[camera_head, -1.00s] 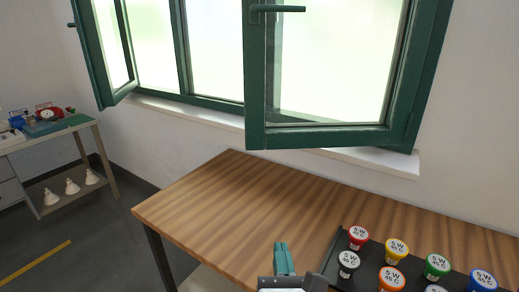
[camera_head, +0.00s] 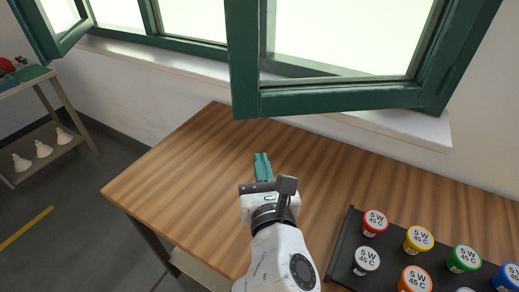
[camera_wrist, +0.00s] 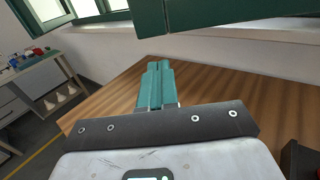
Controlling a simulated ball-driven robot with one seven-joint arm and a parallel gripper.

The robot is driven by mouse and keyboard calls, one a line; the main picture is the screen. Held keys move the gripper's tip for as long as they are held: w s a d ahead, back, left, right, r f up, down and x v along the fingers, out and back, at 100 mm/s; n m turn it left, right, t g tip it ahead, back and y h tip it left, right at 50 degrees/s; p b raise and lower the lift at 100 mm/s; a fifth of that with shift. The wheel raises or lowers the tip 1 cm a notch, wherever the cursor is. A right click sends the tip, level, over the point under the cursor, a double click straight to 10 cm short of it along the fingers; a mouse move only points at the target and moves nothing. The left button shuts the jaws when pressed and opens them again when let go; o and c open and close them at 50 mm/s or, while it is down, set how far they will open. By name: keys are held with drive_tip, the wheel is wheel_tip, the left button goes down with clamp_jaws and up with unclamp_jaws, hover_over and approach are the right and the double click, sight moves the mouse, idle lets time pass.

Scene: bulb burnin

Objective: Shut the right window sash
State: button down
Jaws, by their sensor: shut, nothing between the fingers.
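The right window sash (camera_head: 340,101) is a green frame with a pale pane, swung open into the room over the wooden table. Its hinge side is at the right and its free edge at the left; the top is cut off in the head view. Its lower rail (camera_wrist: 215,12) crosses the top of the wrist view. My gripper (camera_head: 263,160) is shut and empty, above the table and below the sash's free lower corner, apart from it. The teal fingers (camera_wrist: 156,75) are together in the wrist view. The sash handle is out of view.
The left sash (camera_head: 62,28) also stands open at the upper left. A wooden table (camera_head: 180,165) lies under my gripper. A black tray (camera_head: 345,240) with several coloured-rim bulbs sits at its right. A side bench (camera_head: 62,100) with white bulbs stands at far left.

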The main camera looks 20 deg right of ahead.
drive_tip(key=x, duration=1.2)
drive_tip(key=shift+d+p, duration=0.15)
drive_tip(key=shift+p, duration=0.15)
drive_tip(key=shift+w, duration=0.15)
